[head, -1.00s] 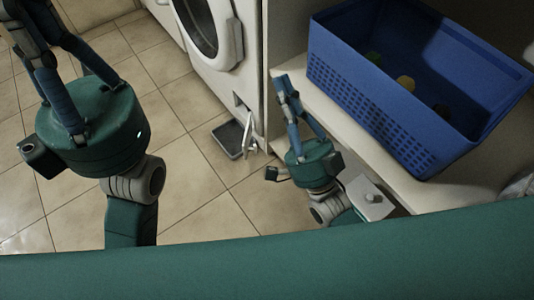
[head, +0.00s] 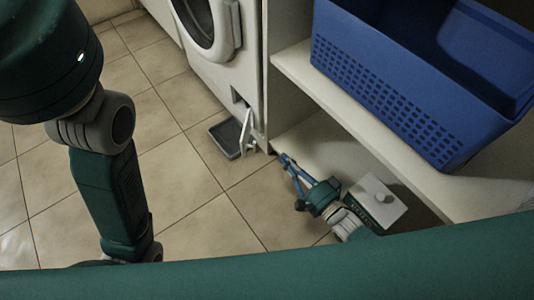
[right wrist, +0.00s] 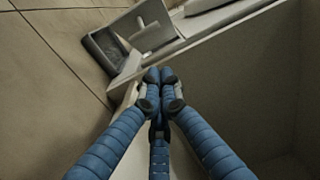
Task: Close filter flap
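The white filter flap (head: 247,129) hangs open at the foot of the white washing machine (head: 222,60), below a dark opening. It also shows at the top of the right wrist view (right wrist: 148,24). My right gripper (head: 283,158) is low, to the right of the flap and apart from it. In the right wrist view its blue fingertips (right wrist: 160,77) are together with nothing visible between them, beside a white panel edge.
A grey tray (head: 221,135) lies on the tiled floor just left of the flap. A white shelf (head: 340,105) with a blue basket (head: 385,95) stands at the right. A white-topped box (head: 377,198) is below it. The floor left of the machine is clear.

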